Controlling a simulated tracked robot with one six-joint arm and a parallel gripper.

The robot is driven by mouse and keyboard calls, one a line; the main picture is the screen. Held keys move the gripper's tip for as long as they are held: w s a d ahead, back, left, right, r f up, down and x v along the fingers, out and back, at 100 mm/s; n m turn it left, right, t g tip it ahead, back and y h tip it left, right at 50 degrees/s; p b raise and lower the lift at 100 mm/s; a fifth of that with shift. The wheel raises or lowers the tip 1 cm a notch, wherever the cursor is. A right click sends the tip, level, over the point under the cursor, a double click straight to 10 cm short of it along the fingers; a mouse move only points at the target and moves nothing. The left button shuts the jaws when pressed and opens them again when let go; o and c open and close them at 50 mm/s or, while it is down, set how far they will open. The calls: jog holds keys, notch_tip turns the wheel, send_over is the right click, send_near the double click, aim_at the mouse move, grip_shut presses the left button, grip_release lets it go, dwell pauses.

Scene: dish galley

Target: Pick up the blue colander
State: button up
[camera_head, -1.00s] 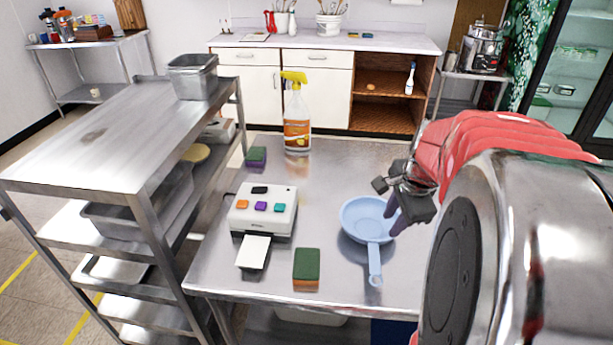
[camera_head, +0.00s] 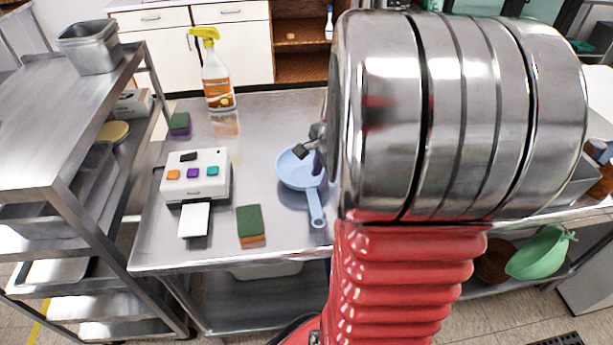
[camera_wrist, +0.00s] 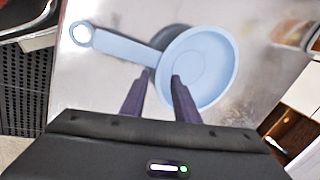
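The blue colander (camera_head: 297,172) is light blue, a shallow round bowl with a long handle, lying on the steel table. In the head view its handle points toward the table's front edge. In the wrist view the colander (camera_wrist: 207,58) fills the upper middle, its handle reaching to the upper left. My gripper (camera_wrist: 160,80) has two dark purple fingers standing apart, overlapping the near side of the bowl and the handle's base, with no grip seen. In the head view my gripper (camera_head: 319,160) is at the bowl's right side, mostly hidden by my arm.
A green-and-orange sponge (camera_head: 251,225), a white device with coloured buttons (camera_head: 195,175) and a spray bottle (camera_head: 217,80) stand on the table (camera_head: 262,130) left of the colander. A steel rack (camera_head: 75,225) is at the left. A green bowl-like item (camera_head: 538,256) lies on a lower shelf at right.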

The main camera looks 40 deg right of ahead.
jog(key=shift+x, duration=1.9)
grip_shut()
jog(key=shift+s, duration=0.1)
